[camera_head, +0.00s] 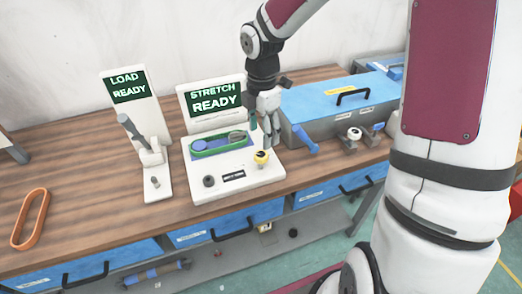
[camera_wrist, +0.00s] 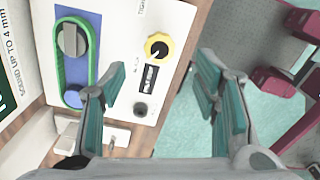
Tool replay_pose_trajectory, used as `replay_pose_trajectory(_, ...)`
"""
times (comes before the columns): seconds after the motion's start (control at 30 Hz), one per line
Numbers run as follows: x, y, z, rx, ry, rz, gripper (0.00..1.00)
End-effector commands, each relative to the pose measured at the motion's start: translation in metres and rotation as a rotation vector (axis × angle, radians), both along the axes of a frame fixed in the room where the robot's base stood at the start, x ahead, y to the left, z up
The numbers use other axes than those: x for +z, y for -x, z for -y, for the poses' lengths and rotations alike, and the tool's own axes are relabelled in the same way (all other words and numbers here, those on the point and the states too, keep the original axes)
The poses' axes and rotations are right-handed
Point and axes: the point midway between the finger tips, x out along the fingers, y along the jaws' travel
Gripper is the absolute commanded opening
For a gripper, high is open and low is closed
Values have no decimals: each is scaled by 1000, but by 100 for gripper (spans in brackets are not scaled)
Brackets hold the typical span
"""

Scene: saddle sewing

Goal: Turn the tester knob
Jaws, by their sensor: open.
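The white stretch tester (camera_head: 207,186) stands on the bench, its screen (camera_head: 214,96) reading "STRETCH READY". Its knob (camera_head: 261,157) is a yellow ring with a black centre, at the right of the panel. In the wrist view the knob (camera_wrist: 158,47) shows whole, with a pale pointer mark on its black centre. A green belt (camera_head: 222,152) lies around two pulleys on the tester. My gripper (camera_head: 260,133) is open and empty, just above and behind the knob in the head view. In the wrist view its teal-padded fingers (camera_wrist: 162,82) are spread, with the knob beyond their tips.
A load station (camera_head: 127,88) with a grey lever (camera_head: 133,130) stands left of the tester. An orange belt (camera_head: 30,217) lies at the bench's left. A blue-lidded toolbox (camera_head: 340,105) stands close on the right. A small black knob (camera_head: 208,181) sits left on the tester panel.

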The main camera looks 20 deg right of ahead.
Motion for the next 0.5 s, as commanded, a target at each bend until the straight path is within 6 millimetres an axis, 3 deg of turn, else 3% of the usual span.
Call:
replay_pose_trajectory(0.2, -44, 0, -1, 1, 0, -3, 56)
replay_pose_trajectory(0.5, -75, 0, 0, 0, 1, -1, 56)
